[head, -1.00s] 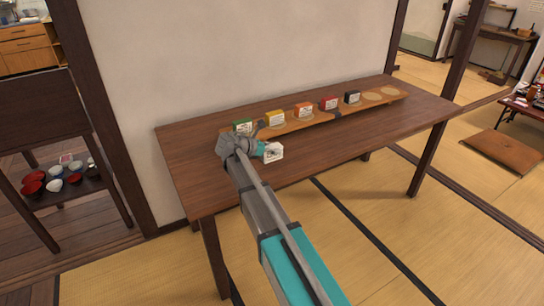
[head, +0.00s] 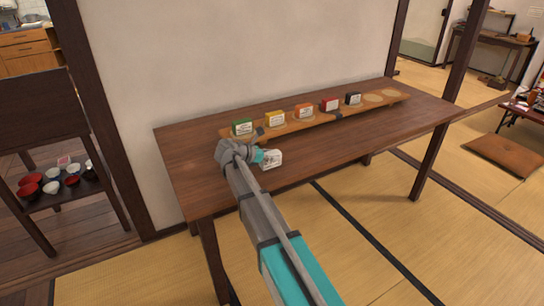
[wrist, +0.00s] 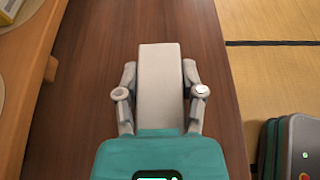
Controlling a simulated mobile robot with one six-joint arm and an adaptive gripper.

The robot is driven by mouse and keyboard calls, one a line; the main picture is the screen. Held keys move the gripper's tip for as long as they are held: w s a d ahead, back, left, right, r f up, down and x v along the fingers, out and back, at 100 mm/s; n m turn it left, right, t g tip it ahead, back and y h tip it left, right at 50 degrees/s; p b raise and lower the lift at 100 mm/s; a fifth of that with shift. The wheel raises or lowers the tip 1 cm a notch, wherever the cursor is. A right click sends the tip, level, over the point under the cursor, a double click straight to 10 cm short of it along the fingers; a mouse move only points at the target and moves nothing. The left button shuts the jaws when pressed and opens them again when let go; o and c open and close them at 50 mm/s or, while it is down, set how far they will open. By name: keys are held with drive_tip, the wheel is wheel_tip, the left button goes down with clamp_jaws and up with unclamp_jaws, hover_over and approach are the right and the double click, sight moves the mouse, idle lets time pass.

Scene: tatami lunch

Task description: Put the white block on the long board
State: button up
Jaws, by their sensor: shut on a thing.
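The white block (head: 271,160) is between the fingers of my gripper (head: 262,157), over the front-left part of the table. In the wrist view the white block (wrist: 161,85) stands between both fingers of my gripper (wrist: 161,88), which touch its sides. I cannot tell whether it touches the table top. The long board (head: 289,128) lies along the back of the table, beyond the gripper.
The dark wooden table (head: 370,135) has clear room in front of the board. A wall (head: 240,50) stands behind it. A shelf with bowls (head: 70,180) is at the left. A floor cushion (head: 503,157) lies at the right.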

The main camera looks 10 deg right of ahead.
drive_tip(key=shift+f, duration=0.2)
drive_tip(key=o, duration=1.2)
drive_tip(key=shift+c, duration=0.2)
drive_tip(key=shift+a+r, duration=0.1)
drive_tip(key=shift+a, duration=0.05)
drive_tip(key=p+v, duration=0.5)
drive_tip(key=v, duration=0.7)
drive_tip(key=shift+a+r, duration=0.15)
drive_tip(key=shift+s+a+r, duration=0.1)
drive_tip(key=shift+s+a, duration=0.05)
drive_tip(key=shift+a, duration=0.4)
